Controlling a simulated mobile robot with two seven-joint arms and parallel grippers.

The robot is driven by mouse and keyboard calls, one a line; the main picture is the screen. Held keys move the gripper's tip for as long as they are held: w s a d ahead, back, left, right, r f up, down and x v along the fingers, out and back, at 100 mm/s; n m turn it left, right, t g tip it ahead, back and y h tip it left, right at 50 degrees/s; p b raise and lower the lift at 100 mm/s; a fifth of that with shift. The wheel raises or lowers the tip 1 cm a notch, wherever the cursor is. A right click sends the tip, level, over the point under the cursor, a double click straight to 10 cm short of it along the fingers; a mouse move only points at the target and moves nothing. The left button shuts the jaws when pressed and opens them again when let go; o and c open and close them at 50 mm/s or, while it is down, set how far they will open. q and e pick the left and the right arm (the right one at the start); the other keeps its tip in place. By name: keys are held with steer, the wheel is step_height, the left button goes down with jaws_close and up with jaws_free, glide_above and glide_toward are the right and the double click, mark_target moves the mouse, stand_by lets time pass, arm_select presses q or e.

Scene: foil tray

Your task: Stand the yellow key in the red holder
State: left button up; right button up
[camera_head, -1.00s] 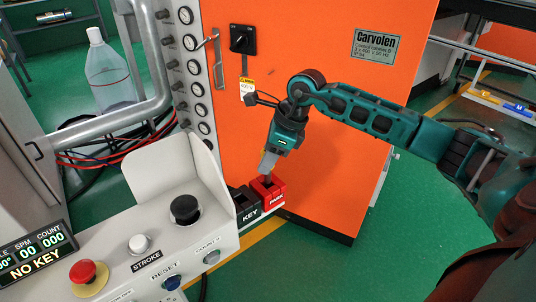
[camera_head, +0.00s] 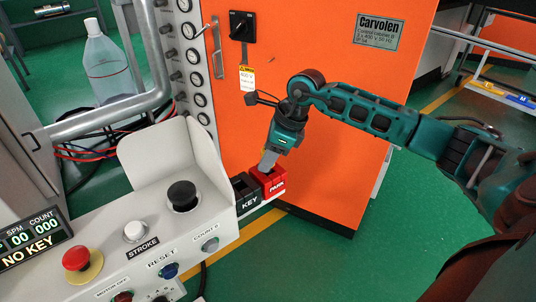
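The red holder (camera_head: 274,190), marked PARK, sits at the right end of the control desk beside a black holder (camera_head: 246,199) marked KEY. My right gripper (camera_head: 268,162) points down at the red holder, its grey fingertips at or just above the holder's top. Whether they touch it I cannot tell. The yellow key does not show clearly; the fingers and holder may hide it. The finger gap is too small to make out. My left gripper is not in view.
The desk carries a black mushroom knob (camera_head: 183,194), a red stop button (camera_head: 77,258) and a display (camera_head: 30,243) reading NO KEY. A raised pale guard (camera_head: 165,152) stands left of the holders. The orange cabinet (camera_head: 310,60) rises close behind the gripper.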

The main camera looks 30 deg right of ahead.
steer(key=o, duration=0.5)
steer(key=shift+o, duration=0.2)
steer(key=shift+r, duration=0.1)
steer(key=v, duration=1.2)
steer(key=shift+s+d+r+p, duration=0.15)
steer(key=shift+r+p, duration=0.2)
